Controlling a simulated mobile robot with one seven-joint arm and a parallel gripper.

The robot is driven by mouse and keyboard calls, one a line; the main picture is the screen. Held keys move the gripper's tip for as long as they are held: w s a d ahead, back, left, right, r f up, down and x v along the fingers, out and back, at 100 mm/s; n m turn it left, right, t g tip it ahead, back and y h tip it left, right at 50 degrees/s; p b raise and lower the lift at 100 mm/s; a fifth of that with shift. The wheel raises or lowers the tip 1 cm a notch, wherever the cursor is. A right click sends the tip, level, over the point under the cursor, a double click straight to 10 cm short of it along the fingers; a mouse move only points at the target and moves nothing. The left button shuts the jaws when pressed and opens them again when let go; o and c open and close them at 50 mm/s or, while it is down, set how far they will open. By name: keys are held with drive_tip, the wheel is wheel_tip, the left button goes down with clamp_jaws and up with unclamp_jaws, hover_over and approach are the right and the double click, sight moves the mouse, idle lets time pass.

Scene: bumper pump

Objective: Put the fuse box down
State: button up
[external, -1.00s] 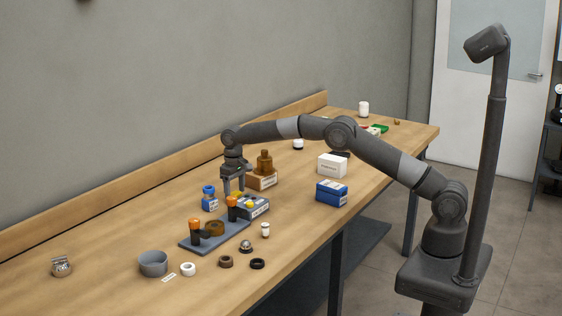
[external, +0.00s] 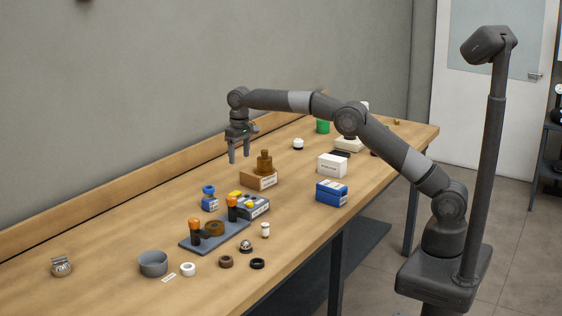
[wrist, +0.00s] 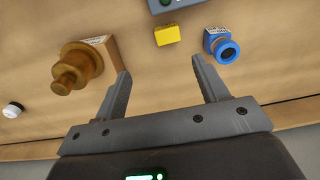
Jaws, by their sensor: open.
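My gripper (external: 239,158) is open and empty, raised above the table behind the brown pump-shaped part. In the wrist view its two fingers (wrist: 160,75) are spread with only bare wood between them. A grey box (external: 256,208) with a white label stands on the table behind the grey base plate; its edge shows at the top of the wrist view (wrist: 178,5). A small yellow block (wrist: 167,35) lies beside it, clear of the fingers. The labels are too small to tell for sure which thing is the fuse box.
A brown pump-shaped part (external: 264,163) on a labelled box and a blue part (external: 209,198) stand close by. A plate with orange-topped posts (external: 195,228), a blue box (external: 331,193) and a white box (external: 332,166) stand nearer the front.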

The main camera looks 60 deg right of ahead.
drive_tip(key=s+d+r+t, duration=0.1)
drive_tip(key=s+d+r, duration=0.5)
drive_tip(key=s+r, duration=0.5)
drive_tip(key=s+d+r+t, duration=0.1)
drive_tip(key=s+d+r, duration=0.15)
drive_tip(key=s, duration=0.45)
drive_tip(key=s+d+r+t, duration=0.1)
drive_tip(key=s+d+r, duration=0.15)
drive_tip(key=s, duration=0.35)
drive_tip(key=s+d+f, duration=0.1)
drive_tip(key=s+f, duration=0.2)
drive_tip(key=s, duration=0.5)
drive_tip(key=s+d+f+t, duration=0.1)
drive_tip(key=s+f, duration=0.2)
drive_tip(key=s, duration=0.6)
drive_tip(key=s+d+f+t, duration=0.1)
drive_tip(key=s+d+f, duration=0.1)
drive_tip(key=s, duration=0.7)
drive_tip(key=shift+s+f, duration=0.2)
drive_tip(key=shift+f, duration=0.6)
